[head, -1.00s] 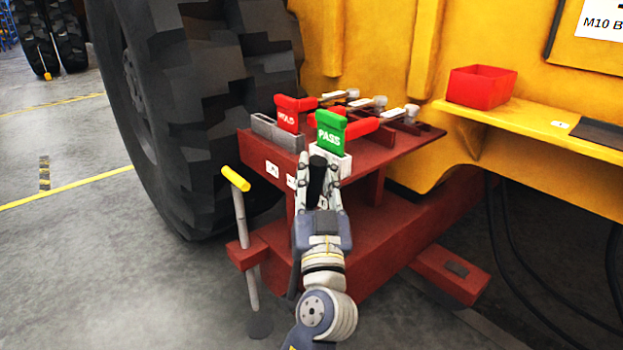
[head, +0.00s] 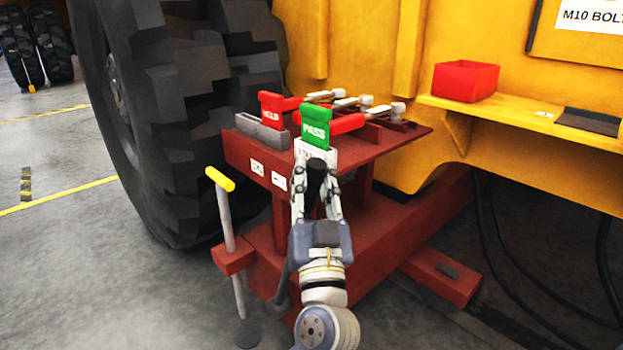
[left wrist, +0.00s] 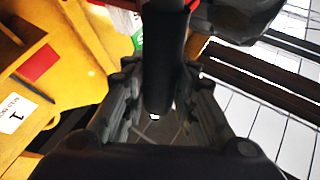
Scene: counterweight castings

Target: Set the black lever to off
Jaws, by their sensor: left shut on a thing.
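The black lever (head: 316,172) stands at the front of the dark red stand, below the green PASS tag. My left gripper (head: 317,188) is shut on its dark grip, with one finger on each side. In the left wrist view the lever (left wrist: 164,60) runs between the two fingers of the gripper (left wrist: 160,108). The lever's lower end and any on or off marking are hidden behind my gripper. My right gripper is not in view.
A green PASS tag (head: 316,126) and a red HOLD tag (head: 272,108) stand on the red stand (head: 375,152). A yellow-topped handle (head: 220,179) rises at left, beside the big tyre (head: 190,120). A red bin (head: 465,82) sits on the yellow shelf.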

